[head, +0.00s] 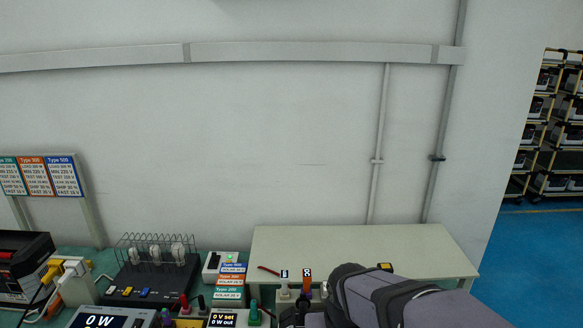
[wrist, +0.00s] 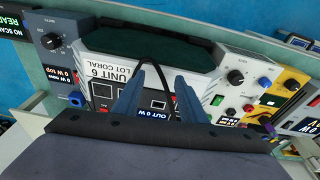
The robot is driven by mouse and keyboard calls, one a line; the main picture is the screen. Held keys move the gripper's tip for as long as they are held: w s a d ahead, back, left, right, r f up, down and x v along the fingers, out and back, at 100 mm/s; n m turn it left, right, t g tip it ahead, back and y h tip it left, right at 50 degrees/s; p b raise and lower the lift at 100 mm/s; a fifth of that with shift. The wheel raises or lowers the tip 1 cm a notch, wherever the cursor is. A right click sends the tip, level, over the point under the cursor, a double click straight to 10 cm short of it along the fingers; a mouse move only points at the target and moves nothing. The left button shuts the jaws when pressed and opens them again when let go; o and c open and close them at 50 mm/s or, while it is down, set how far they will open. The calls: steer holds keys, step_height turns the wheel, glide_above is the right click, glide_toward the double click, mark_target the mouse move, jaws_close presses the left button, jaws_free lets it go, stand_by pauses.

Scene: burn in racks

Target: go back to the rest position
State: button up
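My gripper (wrist: 158,84) shows in the wrist view as two blue fingers standing apart, with a gap between them and nothing clamped. The fingers are over a white unit labelled "UNIT 6 LOT CORAL" (wrist: 108,72) with a dark green top. I cannot tell whether the fingers touch the unit. In the head view my arm reaches in from the lower right, and its gripper end is hidden or out of frame.
A grey meter box (wrist: 55,45) stands left of the unit, and white (wrist: 235,80) and yellow (wrist: 283,90) instrument boxes stand right. In the head view, a wire rack (head: 155,255) and type cards (head: 231,280) stand on the bench. A pale tabletop (head: 350,240) is mostly clear.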

steer(key=s+d+f+g+b, duration=0.1)
steer(key=s+d+f, duration=0.1)
steer(key=s+f, duration=0.2)
steer(key=s+d+f+g+b, duration=0.1)
steer(key=s+d+f, duration=0.2)
steer(key=s, duration=0.5)
steer(key=shift+d+f+m, duration=0.3)
steer(key=shift+f, duration=0.25)
steer(key=shift+w, duration=0.1)
step_height(320, 180, down, 44)
steer(key=b, duration=4.4)
steer(key=shift+f+b, duration=0.25)
steer(key=shift+b, duration=0.05)
